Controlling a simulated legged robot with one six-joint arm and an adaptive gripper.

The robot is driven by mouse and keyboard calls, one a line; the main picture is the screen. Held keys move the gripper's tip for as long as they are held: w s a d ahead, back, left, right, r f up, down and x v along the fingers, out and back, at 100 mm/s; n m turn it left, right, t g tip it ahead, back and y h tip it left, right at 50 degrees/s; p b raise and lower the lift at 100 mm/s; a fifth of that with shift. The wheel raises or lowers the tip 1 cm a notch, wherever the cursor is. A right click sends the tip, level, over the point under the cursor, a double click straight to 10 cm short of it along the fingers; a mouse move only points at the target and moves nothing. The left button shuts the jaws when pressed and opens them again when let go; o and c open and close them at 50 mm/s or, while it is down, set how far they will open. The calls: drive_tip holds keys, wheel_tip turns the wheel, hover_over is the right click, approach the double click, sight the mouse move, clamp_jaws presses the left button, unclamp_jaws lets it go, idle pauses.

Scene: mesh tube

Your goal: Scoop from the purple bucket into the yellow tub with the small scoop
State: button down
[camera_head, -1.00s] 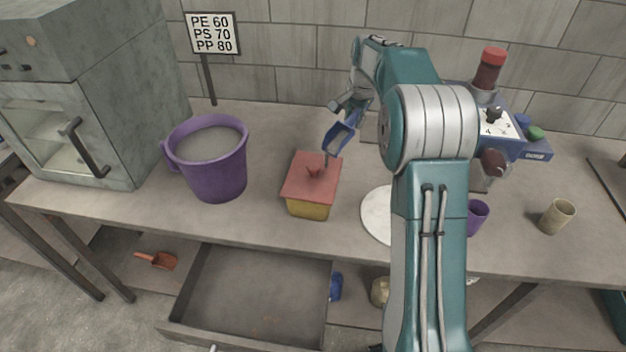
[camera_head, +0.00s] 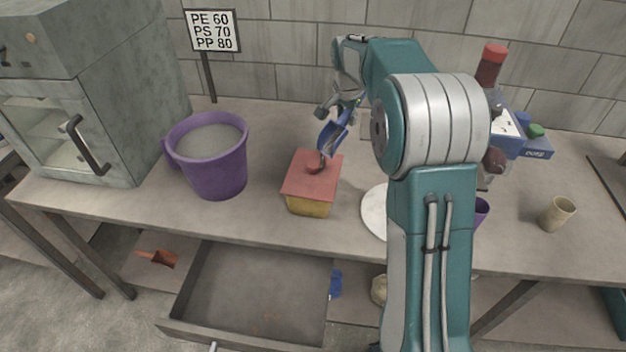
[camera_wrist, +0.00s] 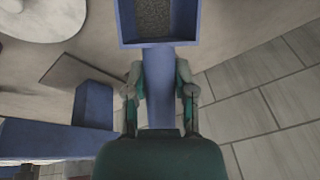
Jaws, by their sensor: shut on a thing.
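The purple bucket (camera_head: 218,175) stands upright on the bench at left, filled near the rim with pale grey material. The yellow tub (camera_head: 309,206) stands to its right, covered by a red lid (camera_head: 311,181) with a small knob. My gripper (camera_head: 344,106) is shut on the handle of a blue scoop (camera_head: 336,131), above and behind the tub. The scoop's lower end overlaps the lid knob in the head view; I cannot tell whether they touch. In the wrist view the scoop (camera_wrist: 127,25) has grey granules in its bowl, and its handle is between my fingers (camera_wrist: 160,90).
A red scoop (camera_head: 158,258) lies on the shelf below, left of an open drawer (camera_head: 255,290). A white disc (camera_head: 374,212) lies right of the tub. A beige cup (camera_head: 557,214) and a blue machine (camera_head: 508,137) are farther right. A sign (camera_head: 212,32) stands behind the bucket.

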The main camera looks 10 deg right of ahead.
drive_tip(key=shift+s+a+r+t+h, duration=0.2)
drive_tip(key=shift+s+a+r+h, duration=0.15)
drive_tip(key=shift+a, duration=0.2)
drive_tip(key=shift+s+a+r+t+h, duration=0.2)
drive_tip(key=shift+s+a+r+h, duration=0.05)
drive_tip(key=shift+a+h, duration=0.25)
drive_tip(key=d, duration=0.1)
drive_tip(key=w+d+f+y, duration=0.1)
drive_tip(key=w+d+f+g+y, duration=0.1)
drive_tip(key=shift+d+y, duration=0.25)
drive_tip(key=shift+d, duration=0.25)
drive_tip(key=w+d+f+g+y+b, duration=0.2)
drive_tip(key=w+d+f+y, duration=0.2)
drive_tip(key=d, duration=0.2)
drive_tip(key=shift+f+m+g+y, duration=0.2)
drive_tip(key=shift+m+g+y, duration=0.1)
drive_tip(key=shift+g+y, duration=0.1)
drive_tip(key=shift+d+f+b, duration=0.2)
drive_tip(key=shift+d+b, duration=0.15)
drive_tip(key=shift+b, duration=0.1)
